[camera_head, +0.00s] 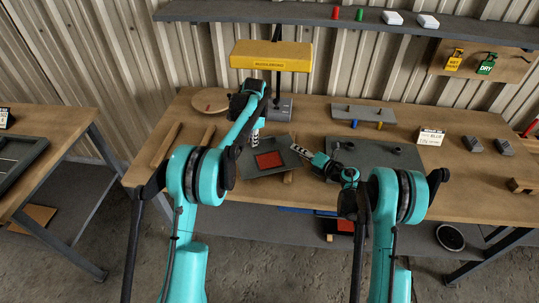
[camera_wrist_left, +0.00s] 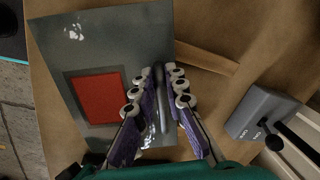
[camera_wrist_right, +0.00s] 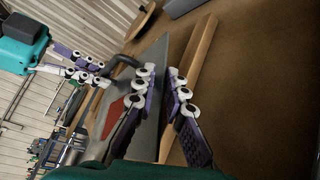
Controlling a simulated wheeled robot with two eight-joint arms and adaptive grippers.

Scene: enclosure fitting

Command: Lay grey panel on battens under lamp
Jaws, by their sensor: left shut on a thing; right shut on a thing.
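The grey panel (camera_head: 285,148) has a red rectangle on its face and is near the table's front middle; it also shows in the left wrist view (camera_wrist_left: 75,45). My left gripper (camera_head: 256,139) is shut on the panel at a bar-like part (camera_wrist_left: 160,85). My right gripper (camera_head: 299,151) is shut on the panel's right edge, seen in the right wrist view (camera_wrist_right: 160,85). Two wooden battens, one (camera_head: 166,143) further left and one (camera_head: 206,138), lie left of the panel. Another wooden piece (camera_head: 288,177) shows at its lower edge; contact is unclear. The yellow lamp (camera_head: 270,55) stands behind the panel.
A round wooden disc (camera_head: 210,101) lies behind the battens. A dark grey plate (camera_head: 380,153) with fittings lies to the right, close to my right arm. A grey board with pegs (camera_head: 364,112) and a white sign (camera_head: 431,137) are behind it.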

